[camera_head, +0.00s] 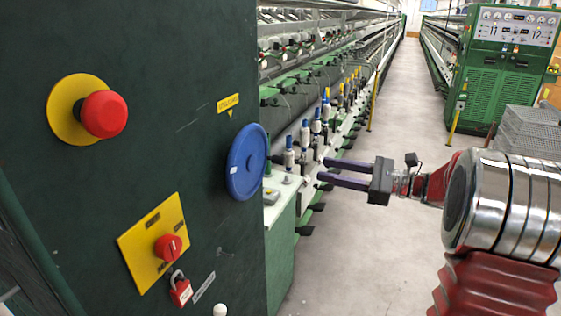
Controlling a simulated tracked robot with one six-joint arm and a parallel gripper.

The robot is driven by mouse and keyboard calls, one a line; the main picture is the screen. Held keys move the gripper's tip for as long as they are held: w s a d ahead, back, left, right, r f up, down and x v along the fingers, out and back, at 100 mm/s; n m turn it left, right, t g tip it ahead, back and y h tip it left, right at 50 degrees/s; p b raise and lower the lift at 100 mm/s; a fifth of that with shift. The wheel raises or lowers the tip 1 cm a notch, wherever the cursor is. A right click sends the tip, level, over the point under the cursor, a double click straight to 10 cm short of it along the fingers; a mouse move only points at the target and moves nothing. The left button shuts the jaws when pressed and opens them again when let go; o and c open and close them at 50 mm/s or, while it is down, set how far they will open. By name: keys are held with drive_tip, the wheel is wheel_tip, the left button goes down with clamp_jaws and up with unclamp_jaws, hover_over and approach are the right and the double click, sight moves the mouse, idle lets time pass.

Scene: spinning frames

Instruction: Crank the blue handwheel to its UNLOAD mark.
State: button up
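The blue handwheel (246,163) is a solid disc mounted on the dark green panel at the left, near its right edge. A small white mark shows on its left face. A yellow label with a downward triangle (228,104) sits on the panel just above the wheel; its lettering is too small to read surely. My gripper (321,168) is to the right of the wheel, its two dark purple fingers pointing left toward it. The fingers are parallel with a gap between them, and nothing is held. They appear apart from the wheel.
A red mushroom button (103,114) on a yellow disc, a red rotary switch (168,247) on a yellow plate and a red padlock (180,289) project from the panel. Spinning frames with bobbins (289,155) stand behind the wheel. The grey aisle floor (385,240) is clear.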

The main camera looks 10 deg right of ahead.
sight(285, 161)
drive_tip(key=shift+a, duration=0.15)
drive_tip(key=x, duration=1.3)
drive_tip(key=shift+w+a, duration=0.2)
drive_tip(key=shift+w, duration=0.1)
drive_tip(key=shift+c, duration=0.2)
clamp_jaws()
